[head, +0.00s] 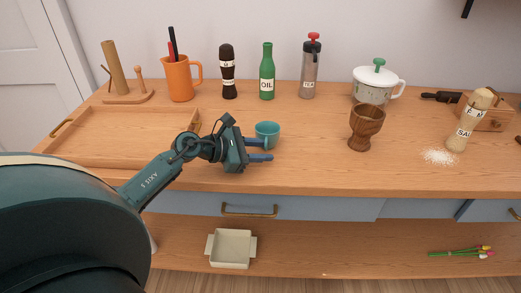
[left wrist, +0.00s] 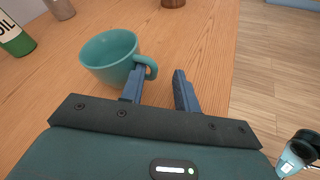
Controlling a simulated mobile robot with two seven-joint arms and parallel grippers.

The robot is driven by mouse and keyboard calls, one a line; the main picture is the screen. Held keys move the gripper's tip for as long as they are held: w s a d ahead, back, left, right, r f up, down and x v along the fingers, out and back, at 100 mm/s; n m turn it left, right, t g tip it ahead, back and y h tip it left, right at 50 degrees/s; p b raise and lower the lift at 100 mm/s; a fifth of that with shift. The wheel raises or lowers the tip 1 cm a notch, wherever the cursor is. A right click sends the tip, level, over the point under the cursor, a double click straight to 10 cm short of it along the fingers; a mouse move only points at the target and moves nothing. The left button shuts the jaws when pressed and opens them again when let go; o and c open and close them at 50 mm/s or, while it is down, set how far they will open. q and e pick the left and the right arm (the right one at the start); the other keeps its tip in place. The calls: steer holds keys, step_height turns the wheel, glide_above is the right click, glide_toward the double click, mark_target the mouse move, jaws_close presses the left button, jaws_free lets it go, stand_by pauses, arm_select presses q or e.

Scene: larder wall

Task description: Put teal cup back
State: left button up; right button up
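The teal cup (head: 267,134) stands upright on the wooden counter, right in front of my left gripper (head: 259,150). In the left wrist view the cup (left wrist: 112,55) is left of centre, with its handle (left wrist: 150,66) turned toward the fingers. My left gripper (left wrist: 160,88) is open, with a clear gap between its two blue fingers. The left finger's tip overlaps the handle in the picture; I cannot tell if they touch. Nothing is held.
An empty wooden tray (head: 122,150) lies at left. Behind are an orange mug (head: 180,80), a pepper mill (head: 228,75), an oil bottle (head: 267,75) and a grey bottle (head: 309,72). A wooden goblet (head: 366,128) stands to the right, with open counter between it and the cup.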

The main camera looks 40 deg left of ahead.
stand_by(0.3)
arm_select(q)
steer(key=b+v, duration=0.2)
steer(key=v, duration=1.1)
steer(key=shift+s, duration=0.1)
